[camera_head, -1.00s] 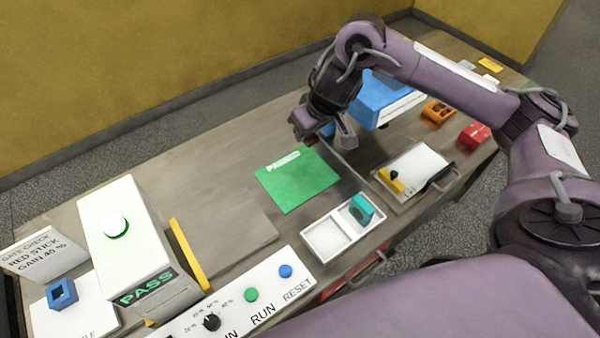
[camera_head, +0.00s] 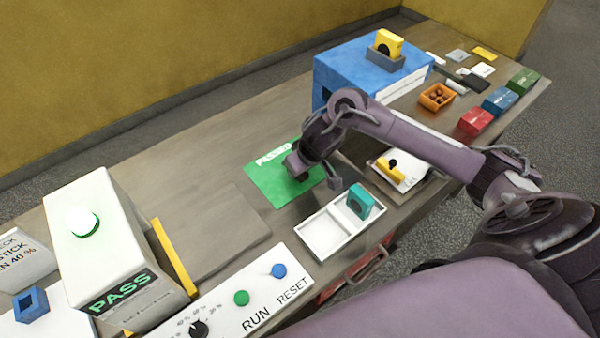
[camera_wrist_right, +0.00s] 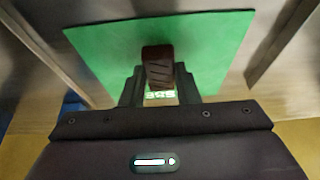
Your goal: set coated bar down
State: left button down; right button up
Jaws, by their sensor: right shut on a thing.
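The coated bar (camera_wrist_right: 158,68) is dark brown with ridges on its top. In the right wrist view it sits between the fingers of my right gripper (camera_wrist_right: 160,88), which is shut on it. The green mat (camera_wrist_right: 95,50) marked PASSED lies behind and below the bar in that view. In the head view my right gripper (camera_head: 318,178) is over the right part of the green mat (camera_head: 268,188), and the bar is hidden by it. I cannot tell whether the bar touches the mat. My left gripper is not in view.
A white two-part tray (camera_head: 325,235) with a teal block (camera_head: 360,201) stands in front of the mat. A blue machine (camera_head: 350,72) stands behind. A white PASS box (camera_head: 105,240) and a control panel (camera_head: 250,290) are at left and front.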

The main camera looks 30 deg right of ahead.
jog(key=shift+f, duration=0.9)
jog(key=shift+f, duration=0.15)
jog(key=o, duration=0.7)
jog(key=shift+o, duration=0.2)
jog(key=p+v, duration=0.1)
jog(key=v, duration=1.1)
jog(key=shift+p, duration=0.4)
